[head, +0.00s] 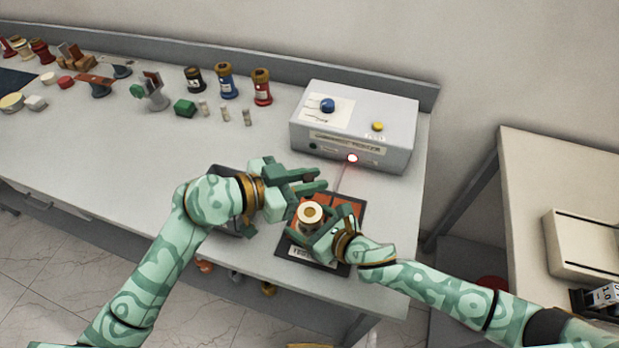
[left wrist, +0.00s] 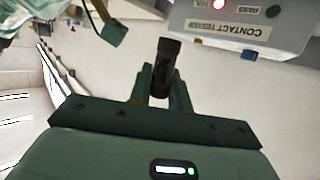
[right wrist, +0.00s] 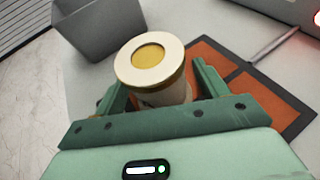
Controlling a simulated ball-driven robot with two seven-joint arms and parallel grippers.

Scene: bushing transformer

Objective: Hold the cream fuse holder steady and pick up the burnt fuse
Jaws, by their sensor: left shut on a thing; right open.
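The cream fuse holder (head: 310,213) stands on the orange and dark pad (head: 352,209). In the right wrist view the holder (right wrist: 136,84) shows a round cream top with a yellow-gold centre. My right gripper (head: 318,228) is open, with one finger on each side of the holder; I cannot tell whether they touch it. My left gripper (head: 316,184) is above and behind the holder. In the left wrist view it is shut on a dark, blackened cylinder, the burnt fuse (left wrist: 164,62), clear of the holder.
The grey contact tester box (head: 352,130) with a lit red lamp (head: 352,158) stands behind the pad. A grey bin (right wrist: 100,28) is beside the holder, partly behind my left arm in the head view. Pale fuses (head: 225,112) and coloured bushings (head: 227,82) stand farther back left.

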